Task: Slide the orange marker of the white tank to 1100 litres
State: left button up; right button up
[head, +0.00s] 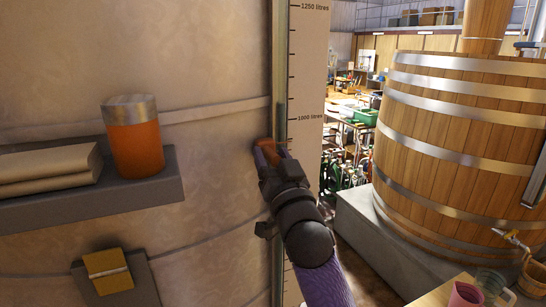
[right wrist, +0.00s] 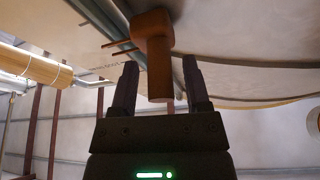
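The white tank (head: 200,60) fills the left of the head view. Its pale scale strip (head: 308,80) reads 1250 litres near the top and 1000 litres lower down. The orange marker (head: 268,148) sits by the rail at the strip's left edge, a little below the 1000 litres line in the picture. My right gripper (head: 268,158) is at the marker and partly hides it. In the right wrist view the orange marker (right wrist: 155,50) has its stem between the two fingers of the right gripper (right wrist: 158,85), with a gap on each side. My left gripper is out of view.
A grey shelf (head: 100,203) on the tank's left holds an orange jar (head: 136,150) and pale slabs (head: 45,165). A small bracket holds a yellowish block (head: 107,270). A wooden vat (head: 460,140) stands at right. The rail above the marker looks clear.

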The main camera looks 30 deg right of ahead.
grip_shut()
dwell(1.2)
